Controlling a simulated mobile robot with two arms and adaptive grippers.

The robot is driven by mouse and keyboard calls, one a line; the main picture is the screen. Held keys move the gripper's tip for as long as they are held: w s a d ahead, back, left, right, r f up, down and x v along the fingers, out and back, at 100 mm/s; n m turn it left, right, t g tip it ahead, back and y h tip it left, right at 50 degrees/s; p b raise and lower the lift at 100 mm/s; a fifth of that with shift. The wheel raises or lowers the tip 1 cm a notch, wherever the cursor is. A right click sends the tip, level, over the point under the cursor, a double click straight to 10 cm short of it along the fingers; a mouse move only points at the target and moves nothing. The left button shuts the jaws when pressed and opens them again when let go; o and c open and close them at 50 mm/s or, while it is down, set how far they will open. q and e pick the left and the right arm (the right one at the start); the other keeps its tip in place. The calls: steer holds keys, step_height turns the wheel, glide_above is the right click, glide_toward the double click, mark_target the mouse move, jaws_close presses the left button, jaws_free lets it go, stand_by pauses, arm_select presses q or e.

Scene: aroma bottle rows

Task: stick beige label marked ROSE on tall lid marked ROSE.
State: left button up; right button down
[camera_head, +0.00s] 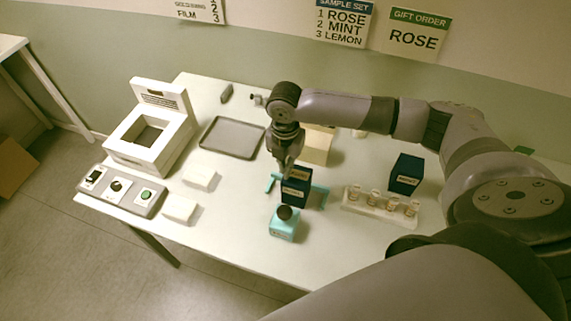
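My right gripper (287,160) points down at the back left edge of a dark blue box-shaped lid (291,197) in the middle of the table. Its fingertips are small and partly merged with the box, so I cannot tell whether they are open or shut. The lid stands between teal brackets (319,196). A tan patch with dark marks (299,175) shows at its top, and a pale strip on its front; neither can be read. A second dark blue box (406,173) with a pale strip stands to the right. My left gripper is not in view.
A teal block with a dark round top (284,224) stands in front. A rack of small bottles (381,206) is at right. A grey tray (231,137), white machine (150,130), button panel (121,189) and white blocks (200,178) are at left.

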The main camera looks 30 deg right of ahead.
stand_by(0.4)
steer(key=shift+f, duration=0.35)
stand_by(0.3)
steer(key=shift+s+f+p, duration=0.15)
steer(key=shift+p, duration=0.15)
stand_by(1.9)
steer(key=c, duration=1.7)
jaws_free()
steer(key=shift+r+p, duration=1.15)
steer(key=shift+r, duration=2.95)
